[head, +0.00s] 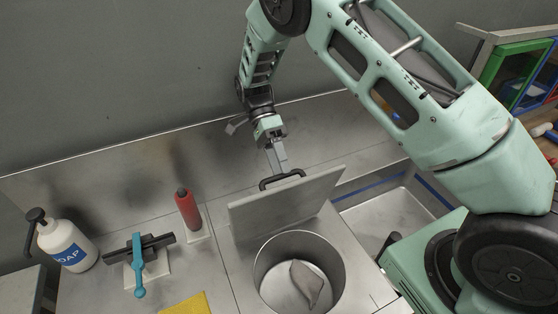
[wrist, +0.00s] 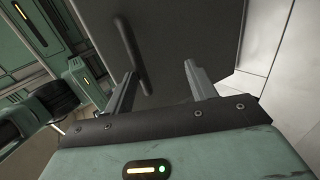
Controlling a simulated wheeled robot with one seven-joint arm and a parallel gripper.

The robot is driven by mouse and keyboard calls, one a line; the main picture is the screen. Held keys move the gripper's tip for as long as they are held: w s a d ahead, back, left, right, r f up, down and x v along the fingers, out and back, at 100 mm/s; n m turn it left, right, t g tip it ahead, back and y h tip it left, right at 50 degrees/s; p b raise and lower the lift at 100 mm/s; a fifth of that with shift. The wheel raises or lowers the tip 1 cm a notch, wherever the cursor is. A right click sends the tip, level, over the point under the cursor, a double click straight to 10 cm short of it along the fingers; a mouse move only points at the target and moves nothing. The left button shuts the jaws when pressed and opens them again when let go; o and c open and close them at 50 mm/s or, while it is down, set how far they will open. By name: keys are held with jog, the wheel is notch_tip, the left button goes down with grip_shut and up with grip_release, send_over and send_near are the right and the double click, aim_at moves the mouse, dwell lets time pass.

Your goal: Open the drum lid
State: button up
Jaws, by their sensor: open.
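The drum lid (head: 288,203) is a flat grey plate with a dark bar handle (head: 282,179). It stands tilted up behind the round metal drum (head: 265,264), whose mouth is uncovered. My gripper (head: 279,163) is just behind the lid's top edge, close to the handle. In the wrist view, the two fingers of my gripper (wrist: 160,76) are spread apart in front of the lid (wrist: 190,35). The handle (wrist: 131,52) lies beyond the left finger, and nothing shows between the fingers. I cannot tell whether a finger touches the lid.
A grey cloth-like piece (head: 306,283) lies inside the drum. A soap bottle (head: 64,244), a blue-handled squeegee (head: 138,264), a red bottle (head: 188,210) and a yellow cloth (head: 187,305) are at left. A sink basin (head: 385,211) is at right. A wall rises behind the counter.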

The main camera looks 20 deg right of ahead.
jog(key=shift+f, duration=0.25)
jog(key=shift+c, duration=0.5)
notch_tip(320, 180, up, 11)
jog(key=b, duration=0.3)
jog(key=shift+f, duration=0.15)
notch_tip(320, 180, up, 5)
jog(key=t+p, duration=0.1)
jog(key=t, duration=0.7)
send_over(280, 202)
jog(key=s+d, duration=0.2)
jog(key=s, duration=0.1)
jog(key=p+x, duration=0.1)
jog(key=x, duration=1.6)
